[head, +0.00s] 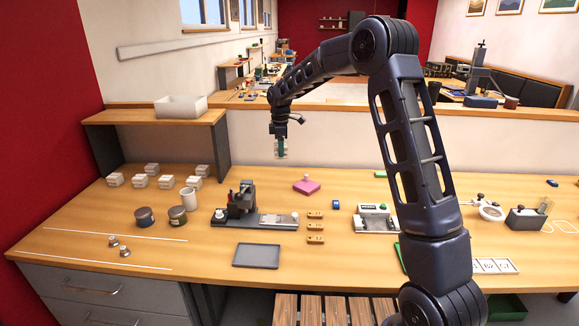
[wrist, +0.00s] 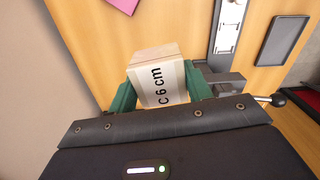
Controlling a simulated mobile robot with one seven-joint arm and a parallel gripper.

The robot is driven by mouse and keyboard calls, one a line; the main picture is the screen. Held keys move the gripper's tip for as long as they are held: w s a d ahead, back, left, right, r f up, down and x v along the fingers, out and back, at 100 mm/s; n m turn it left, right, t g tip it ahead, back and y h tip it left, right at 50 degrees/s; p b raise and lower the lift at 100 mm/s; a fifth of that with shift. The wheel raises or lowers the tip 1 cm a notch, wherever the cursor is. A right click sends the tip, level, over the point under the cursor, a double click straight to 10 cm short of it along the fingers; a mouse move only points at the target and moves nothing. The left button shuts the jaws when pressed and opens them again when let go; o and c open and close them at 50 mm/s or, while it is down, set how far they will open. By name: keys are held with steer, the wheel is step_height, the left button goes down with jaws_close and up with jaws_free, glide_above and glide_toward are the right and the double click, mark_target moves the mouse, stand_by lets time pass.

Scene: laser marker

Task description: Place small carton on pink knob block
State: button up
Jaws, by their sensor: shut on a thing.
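My gripper (head: 281,152) hangs in the air above the back part of the bench, left of and well above the pink knob block. Its green fingers are shut on a small carton (wrist: 158,80), a pale box with a tan top and the print "C 6 cm" on its side. The pink knob block (head: 307,187) lies flat on the bench with a pale knob standing on top. A pink corner of it also shows at the top edge of the wrist view (wrist: 124,4); its knob is out of that view. The carton is apart from the block.
A dark device on a rail (head: 255,218) and a grey tray (head: 256,256) lie in front. A small blue item (head: 336,204) lies right of the pink block.

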step_height(320, 180, up, 2)
steer(key=m, duration=0.2)
glide_above(307, 188)
step_height(307, 188, down, 20)
steer(key=shift+r, duration=0.15)
stand_by(0.3)
steer(key=o, duration=1)
